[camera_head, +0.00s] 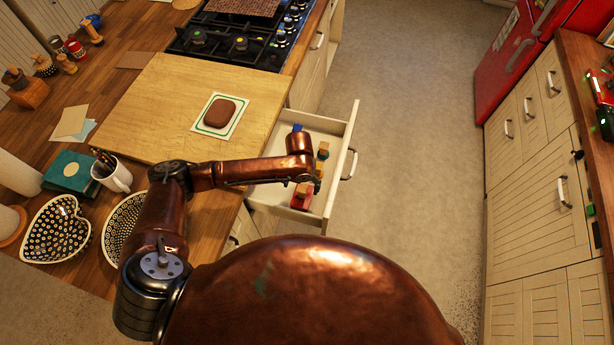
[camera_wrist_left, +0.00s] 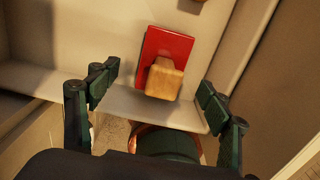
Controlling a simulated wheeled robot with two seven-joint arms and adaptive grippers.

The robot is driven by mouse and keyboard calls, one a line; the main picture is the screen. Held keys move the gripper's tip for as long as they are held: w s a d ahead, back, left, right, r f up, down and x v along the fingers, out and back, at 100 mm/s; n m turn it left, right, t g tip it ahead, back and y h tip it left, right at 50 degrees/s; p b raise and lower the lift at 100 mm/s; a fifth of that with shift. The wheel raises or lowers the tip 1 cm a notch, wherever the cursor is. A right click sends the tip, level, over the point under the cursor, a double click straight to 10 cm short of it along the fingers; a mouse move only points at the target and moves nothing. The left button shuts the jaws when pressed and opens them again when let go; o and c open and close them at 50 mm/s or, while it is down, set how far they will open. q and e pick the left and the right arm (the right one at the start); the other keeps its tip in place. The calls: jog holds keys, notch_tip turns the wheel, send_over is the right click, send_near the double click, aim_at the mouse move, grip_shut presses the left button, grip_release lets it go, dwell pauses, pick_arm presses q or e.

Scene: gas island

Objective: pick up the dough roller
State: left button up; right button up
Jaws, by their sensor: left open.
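No thing shows clearly enough to be named the dough roller for certain. In the open drawer (camera_head: 334,136) lie several small pieces with wooden parts. One is a red block with a wooden knob (camera_wrist_left: 165,78), also visible in the head view (camera_head: 301,197). A blue piece (camera_head: 297,128) lies towards the back. My left gripper (camera_wrist_left: 160,82) is open and empty above the drawer, its fingers either side of the red block and apart from it. In the head view my left wrist (camera_head: 302,150) hides part of the drawer. My right gripper cannot be made out.
A wooden board (camera_head: 165,95) on the counter carries a brown dough disc (camera_head: 220,112) on a white and green mat. A mug (camera_head: 113,176) and patterned bowls (camera_head: 55,230) stand at left, a gas stove (camera_head: 235,42) behind. The floor (camera_head: 415,130) at right is clear.

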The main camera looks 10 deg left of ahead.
aim_at(302, 195)
pick_arm(q)
jog(key=shift+w+f, duration=0.2)
jog(key=shift+w, duration=0.05)
jog(key=shift+f, duration=0.35)
jog(key=f, duration=0.6)
jog(key=shift+s+d+f+b, duration=0.25)
jog(key=shift+s+f+b, duration=0.05)
jog(key=shift+s, duration=0.1)
jog(key=c, duration=1.4)
notch_tip(302, 195, up, 10)
jog(key=shift+r+p, duration=0.1)
jog(key=shift+p, duration=0.4)
